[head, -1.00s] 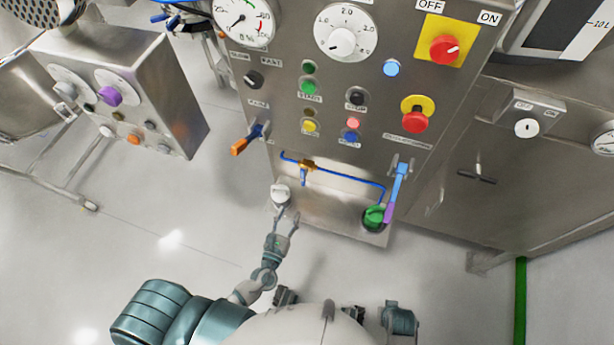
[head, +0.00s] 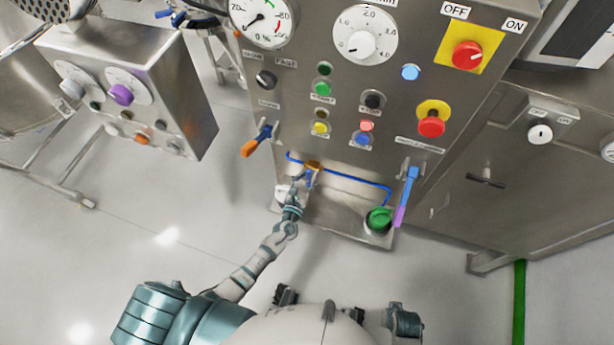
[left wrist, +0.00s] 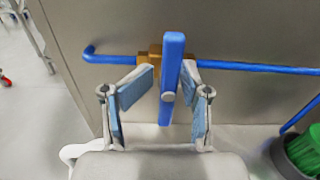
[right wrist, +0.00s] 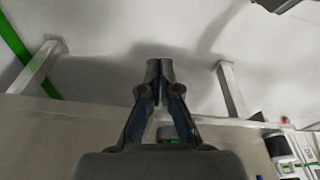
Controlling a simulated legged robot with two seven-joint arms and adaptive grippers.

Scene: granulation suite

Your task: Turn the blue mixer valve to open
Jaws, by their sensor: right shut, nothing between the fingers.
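The blue valve is a flat blue lever (left wrist: 172,80) on a brass body (left wrist: 148,57) in a blue pipe (left wrist: 255,67), on the lower front of a steel cabinet. In the left wrist view the lever points toward the camera. In the head view the brass body (head: 313,165) shows just beyond my left gripper (head: 304,180). My left gripper (left wrist: 160,100) is open, with its padded fingers on either side of the lever and a gap visible beside it. My right gripper (right wrist: 158,75) is shut and empty, away from the valve.
An orange-and-blue lever (head: 257,140) sits left of the pipe. A blue-and-purple lever (head: 407,195) and a green round part (head: 379,219) sit right. Gauges, buttons and a red emergency knob (head: 431,124) fill the panel above.

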